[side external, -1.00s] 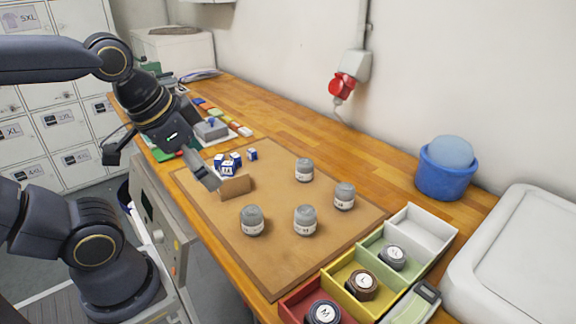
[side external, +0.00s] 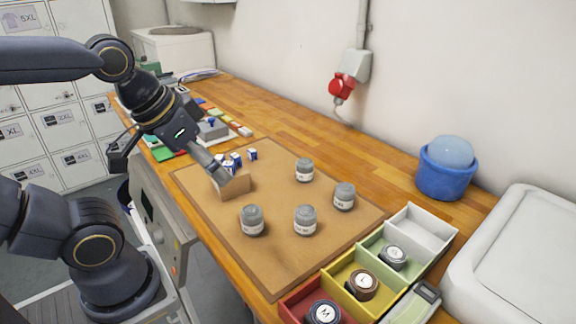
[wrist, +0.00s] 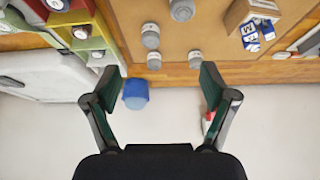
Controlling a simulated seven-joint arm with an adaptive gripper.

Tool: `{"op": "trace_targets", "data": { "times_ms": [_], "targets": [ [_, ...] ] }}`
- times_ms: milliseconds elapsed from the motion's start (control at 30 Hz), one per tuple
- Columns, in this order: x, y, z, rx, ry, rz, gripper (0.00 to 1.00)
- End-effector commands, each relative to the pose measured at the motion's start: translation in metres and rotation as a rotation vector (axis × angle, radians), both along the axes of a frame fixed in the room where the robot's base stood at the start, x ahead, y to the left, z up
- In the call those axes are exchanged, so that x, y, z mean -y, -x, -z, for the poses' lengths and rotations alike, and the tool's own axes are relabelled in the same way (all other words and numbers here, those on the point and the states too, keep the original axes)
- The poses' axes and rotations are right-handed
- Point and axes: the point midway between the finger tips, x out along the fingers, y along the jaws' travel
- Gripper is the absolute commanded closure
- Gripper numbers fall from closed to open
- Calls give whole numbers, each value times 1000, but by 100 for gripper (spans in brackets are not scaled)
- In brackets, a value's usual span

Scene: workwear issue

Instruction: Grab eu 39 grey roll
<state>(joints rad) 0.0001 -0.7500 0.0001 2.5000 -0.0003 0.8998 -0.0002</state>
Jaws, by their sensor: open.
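Several grey rolls with pale labels stand upright on the brown mat (side external: 275,265): a back one (side external: 304,170), a right one (side external: 344,196), a front-left one (side external: 251,220) and a front-middle one (side external: 304,220). The labels are too small to read, so I cannot tell which is EU 39. The wrist view also shows grey rolls near its top, one at the left (wrist: 150,36) and one at the right (wrist: 195,59). My gripper (wrist: 160,80) is open and empty. In the side view it hangs by the cardboard box, left of and apart from the rolls.
The cardboard box (side external: 234,187) holds blue-and-white rolls; another lies behind it (side external: 252,154). A blue bucket (side external: 445,178) and a white container (side external: 520,255) are at the right. The mat between the rolls is clear.

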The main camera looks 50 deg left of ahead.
Motion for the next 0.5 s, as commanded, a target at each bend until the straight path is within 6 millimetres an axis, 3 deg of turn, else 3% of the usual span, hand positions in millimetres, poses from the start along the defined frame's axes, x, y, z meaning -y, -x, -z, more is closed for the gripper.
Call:
{"op": "trace_targets", "data": {
  "times_ms": [333, 500],
  "targets": [
    [2, -3, -2, 16, -28, 68, 16],
    [30, -33, -14, 71, -118, 296, 16]
  ]
}}
